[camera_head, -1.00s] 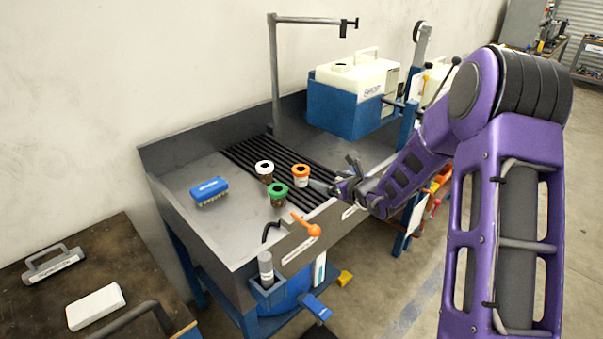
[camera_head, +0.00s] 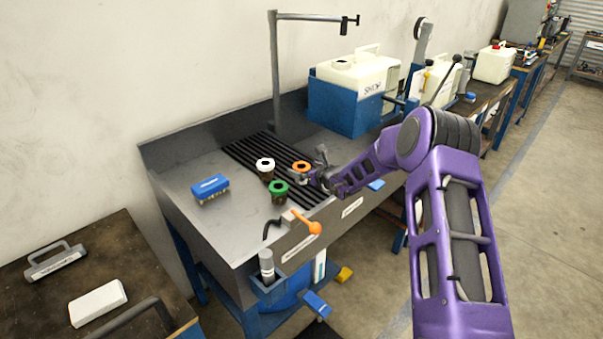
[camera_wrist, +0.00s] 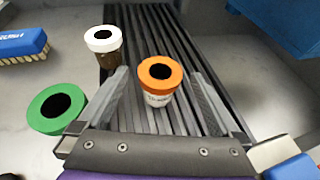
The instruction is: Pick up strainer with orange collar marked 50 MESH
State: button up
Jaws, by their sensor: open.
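The strainer with the orange collar (camera_head: 301,167) stands upright on the black slatted rack in the sink. In the wrist view the orange-collared strainer (camera_wrist: 160,78) sits between the two spread fingers of my gripper (camera_wrist: 165,95), with a label on its body too small to read. My gripper (camera_head: 311,177) is open and holds nothing. It reaches in from the right, close around the strainer. I cannot tell whether a finger touches it. A white-collared strainer (camera_head: 265,167) and a green-collared strainer (camera_head: 278,189) stand to its left.
A blue brush (camera_head: 210,190) lies on the sink's left floor. An orange-knobbed lever (camera_head: 312,228) is on the front edge. A tap post (camera_head: 275,75) rises behind the slats (camera_head: 240,151). A blue-and-white tank (camera_head: 350,95) stands at the back right.

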jog(key=shift+w+a+f, duration=0.2)
jog(key=shift+w+a, duration=0.05)
jog(key=shift+w, duration=0.2)
jog(key=c, duration=1.4)
jog(key=shift+r, duration=0.1)
